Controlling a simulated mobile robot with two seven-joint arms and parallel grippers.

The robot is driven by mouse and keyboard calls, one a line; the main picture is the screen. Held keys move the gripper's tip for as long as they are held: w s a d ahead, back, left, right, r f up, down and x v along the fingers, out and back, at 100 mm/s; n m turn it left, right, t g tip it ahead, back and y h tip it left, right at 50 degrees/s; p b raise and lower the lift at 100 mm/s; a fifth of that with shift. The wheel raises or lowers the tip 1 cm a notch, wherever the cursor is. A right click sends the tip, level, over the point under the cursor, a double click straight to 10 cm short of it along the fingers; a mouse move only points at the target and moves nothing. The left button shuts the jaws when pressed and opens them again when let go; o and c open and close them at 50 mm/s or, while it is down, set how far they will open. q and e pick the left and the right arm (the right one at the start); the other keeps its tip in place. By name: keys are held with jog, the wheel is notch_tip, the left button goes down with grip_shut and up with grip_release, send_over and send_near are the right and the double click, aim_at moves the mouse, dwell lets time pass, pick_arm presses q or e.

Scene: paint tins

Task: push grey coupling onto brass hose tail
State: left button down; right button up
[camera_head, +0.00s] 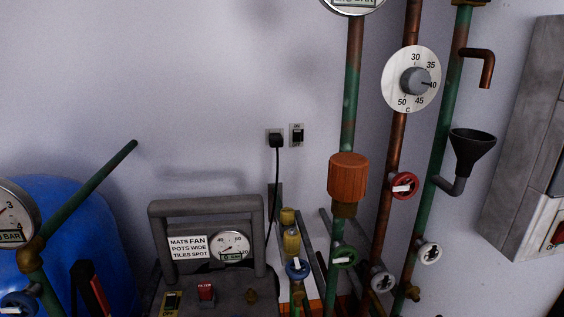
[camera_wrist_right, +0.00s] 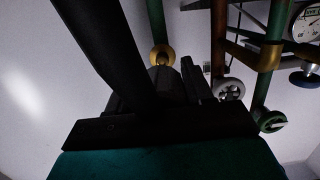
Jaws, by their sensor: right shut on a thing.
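In the wrist view my right gripper (camera_wrist_right: 168,85) is dark and in heavy shade, its jaws shut on a dark part that I take to be the grey coupling; its outline is hard to make out. A round brass fitting (camera_wrist_right: 162,55) shows just beyond the jaws; I cannot tell whether it touches the held part. In the head view an upright brass piece (camera_head: 290,240), which may be the brass hose tail, stands above a blue handwheel (camera_head: 297,268). I cannot pick out the right gripper there. My left gripper is in neither view.
A black funnel (camera_head: 472,148) juts out. A grey-framed machine (camera_head: 205,205) and blue tank (camera_head: 85,220) stand left. A black cable hangs from the wall socket.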

aim_at(417, 301)
jog(key=shift+w, duration=0.1)
